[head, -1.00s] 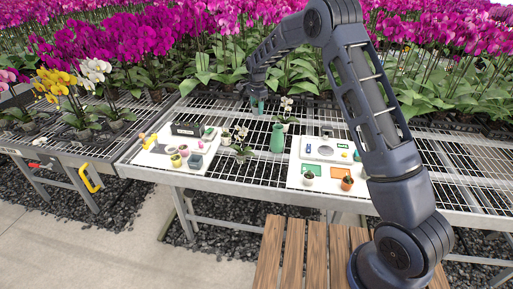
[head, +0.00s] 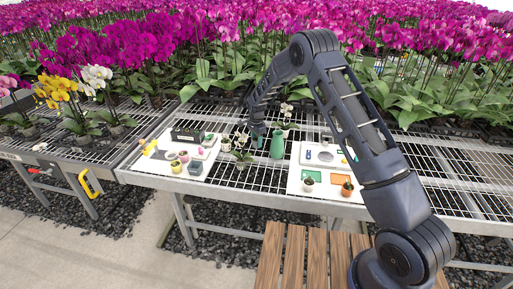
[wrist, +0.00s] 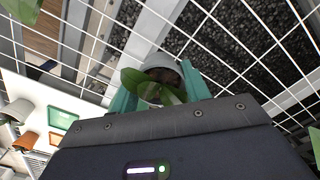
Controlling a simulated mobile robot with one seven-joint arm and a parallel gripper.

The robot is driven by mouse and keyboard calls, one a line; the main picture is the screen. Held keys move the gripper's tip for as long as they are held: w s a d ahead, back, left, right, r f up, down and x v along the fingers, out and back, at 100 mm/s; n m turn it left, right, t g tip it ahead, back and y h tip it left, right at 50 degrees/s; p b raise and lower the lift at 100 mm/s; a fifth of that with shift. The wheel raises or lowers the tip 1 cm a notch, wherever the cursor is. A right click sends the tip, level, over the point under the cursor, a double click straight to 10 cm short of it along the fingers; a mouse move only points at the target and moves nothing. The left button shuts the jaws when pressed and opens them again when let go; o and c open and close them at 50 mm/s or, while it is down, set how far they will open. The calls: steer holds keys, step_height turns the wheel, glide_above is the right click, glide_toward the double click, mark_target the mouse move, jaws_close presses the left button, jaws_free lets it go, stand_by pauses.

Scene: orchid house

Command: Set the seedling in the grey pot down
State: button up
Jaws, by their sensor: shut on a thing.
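In the wrist view my gripper (wrist: 160,88) is shut on the grey pot (wrist: 164,67), with a teal finger on each side of it. Green seedling leaves (wrist: 143,82) rise from the pot toward the camera, and dark soil shows inside. The wire mesh of the bench lies below it. I cannot tell whether the pot touches the mesh. The held pot is too small and hidden to make out there.
A leafy plant (head: 243,157) stands left of my gripper. A white board (head: 154,165) with a black box (head: 187,135) and several small pots lies farther left. Another white board (head: 294,181) holds a white pot (head: 308,184) and an orange pot (head: 347,188). Mesh between the boards is partly clear.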

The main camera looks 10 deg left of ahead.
mark_target(256, 146)
steer(key=shift+f, duration=2.1)
steer(key=o, duration=1)
steer(key=shift+f, duration=0.1)
